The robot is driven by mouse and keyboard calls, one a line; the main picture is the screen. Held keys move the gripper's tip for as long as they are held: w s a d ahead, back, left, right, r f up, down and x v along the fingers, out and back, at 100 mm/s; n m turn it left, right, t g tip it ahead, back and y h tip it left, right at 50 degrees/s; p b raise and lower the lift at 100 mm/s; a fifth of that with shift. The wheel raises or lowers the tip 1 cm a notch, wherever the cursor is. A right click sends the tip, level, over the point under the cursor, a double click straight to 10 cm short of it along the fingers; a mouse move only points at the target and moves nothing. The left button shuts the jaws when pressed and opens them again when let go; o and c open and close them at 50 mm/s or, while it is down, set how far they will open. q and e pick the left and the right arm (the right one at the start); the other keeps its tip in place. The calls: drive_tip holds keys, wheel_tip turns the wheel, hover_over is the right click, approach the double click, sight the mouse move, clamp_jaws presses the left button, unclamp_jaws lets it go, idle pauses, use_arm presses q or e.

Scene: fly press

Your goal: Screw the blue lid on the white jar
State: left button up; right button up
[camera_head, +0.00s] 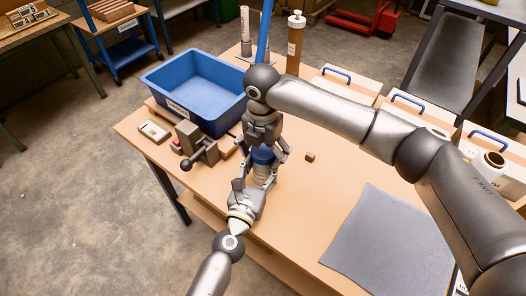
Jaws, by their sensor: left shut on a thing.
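The blue lid (263,155) is in the middle of the table, directly under my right gripper (263,150), which points down with its fingers on both sides of it. The fingers' contact with the lid is too small to tell. The pale jar (261,172) is upright just below the lid, partly hidden by fingers. My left gripper (257,182) reaches in from the front and is shut on the jar. The lid appears on or right at the jar's top; I cannot tell how it is seated.
A blue bin (195,85) stands at the back left, with a grey press-like device (197,145) in front of it. A small brown cube (310,157) lies right of the jar. A grey mat (390,245) covers the front right. Blue-handled boxes (408,105) line the right edge.

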use_arm(q)
drive_tip(key=shift+w+r, duration=0.15)
drive_tip(key=shift+r, duration=0.05)
use_arm(e)
drive_tip(key=shift+o, duration=0.3)
drive_tip(key=shift+f, duration=0.15)
use_arm(q)
drive_tip(key=shift+f, duration=0.15)
use_arm(e)
drive_tip(key=shift+r, duration=0.2)
drive_tip(key=shift+r, duration=2)
drive_tip(key=c, duration=1.7)
drive_tip(key=shift+f, duration=0.15)
drive_tip(key=shift+f, duration=0.2)
